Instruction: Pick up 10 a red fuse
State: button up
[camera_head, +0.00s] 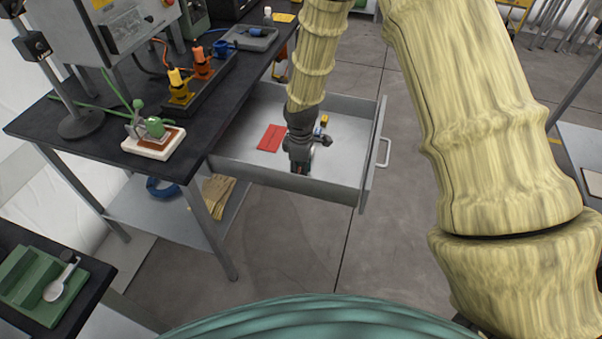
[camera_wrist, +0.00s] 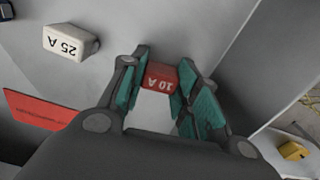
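The red fuse (camera_wrist: 160,78), marked 10 A, is between the two teal-padded fingers of my gripper (camera_wrist: 164,84) in the wrist view. The pads lie close against both its sides, and the gripper looks shut on it. In the head view my gripper (camera_head: 300,168) points down into the open drawer (camera_head: 340,185). The fuse is hidden there behind the gripper. Whether the fuse is clear of the drawer floor is hard to tell.
A white 25 A fuse (camera_wrist: 70,41) and a red card (camera_wrist: 48,122) lie nearby in the drawer. A yellow piece (camera_wrist: 293,150) shows at the right. Drawer walls surround the gripper. The black workbench (camera_head: 130,115) with equipment stands left of the drawer.

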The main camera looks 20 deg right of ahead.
jog(key=shift+c, duration=0.7)
jog(key=shift+r, duration=0.1)
